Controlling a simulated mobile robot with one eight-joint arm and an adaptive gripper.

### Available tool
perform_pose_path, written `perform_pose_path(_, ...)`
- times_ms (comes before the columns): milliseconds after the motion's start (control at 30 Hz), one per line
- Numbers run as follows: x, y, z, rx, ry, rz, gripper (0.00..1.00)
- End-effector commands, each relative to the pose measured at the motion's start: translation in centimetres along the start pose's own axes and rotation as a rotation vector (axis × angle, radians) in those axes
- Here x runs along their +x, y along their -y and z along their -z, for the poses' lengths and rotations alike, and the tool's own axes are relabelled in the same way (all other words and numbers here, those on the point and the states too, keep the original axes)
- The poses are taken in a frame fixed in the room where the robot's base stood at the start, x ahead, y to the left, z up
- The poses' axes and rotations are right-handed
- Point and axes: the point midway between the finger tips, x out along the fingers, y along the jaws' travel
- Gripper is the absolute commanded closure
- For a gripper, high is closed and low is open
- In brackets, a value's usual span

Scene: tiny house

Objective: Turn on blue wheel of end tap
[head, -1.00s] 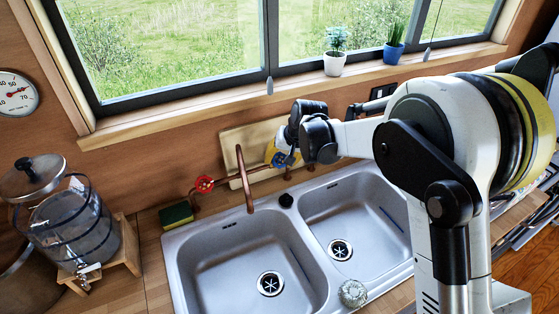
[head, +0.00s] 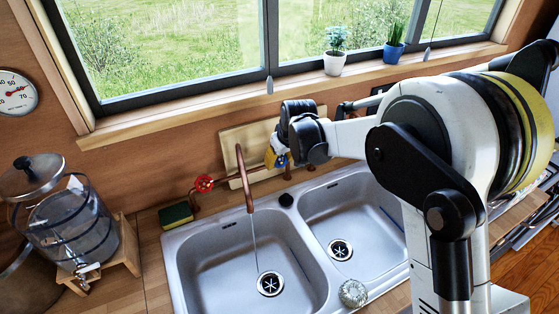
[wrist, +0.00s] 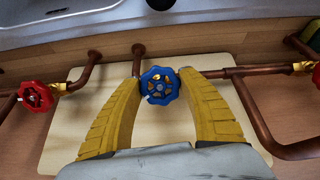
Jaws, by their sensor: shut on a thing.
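The blue wheel (wrist: 159,86) sits on the copper pipes of the tap in the wrist view. My gripper (wrist: 158,82) has its two yellow fingers closed on the wheel, one on each side. In the head view my gripper (head: 274,156) is at the tap behind the sink and mostly hides the blue wheel. The copper spout (head: 245,180) stands over the left basin, and a thin stream of water (head: 254,242) runs from it toward the drain. A red wheel (head: 204,184) is left of the spout.
The double sink (head: 180,262) lies in front of the tap. A glass dispenser (head: 75,220) stands at the left, with a sponge (head: 177,214) beside the sink. A wooden board (wrist: 75,135) is behind the pipes. Two potted plants stand on the windowsill (head: 180,110).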

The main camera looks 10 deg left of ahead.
Motion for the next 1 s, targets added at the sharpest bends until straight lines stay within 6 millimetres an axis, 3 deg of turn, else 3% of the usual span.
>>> perform_pose_path(433, 0.02, 0.04, -0.05, -0.255, 0.0, -0.05, 0.82)
perform_pose_path(1000, 0.0, 0.0, -0.03, -0.305, 0.0, -0.061, 0.82)
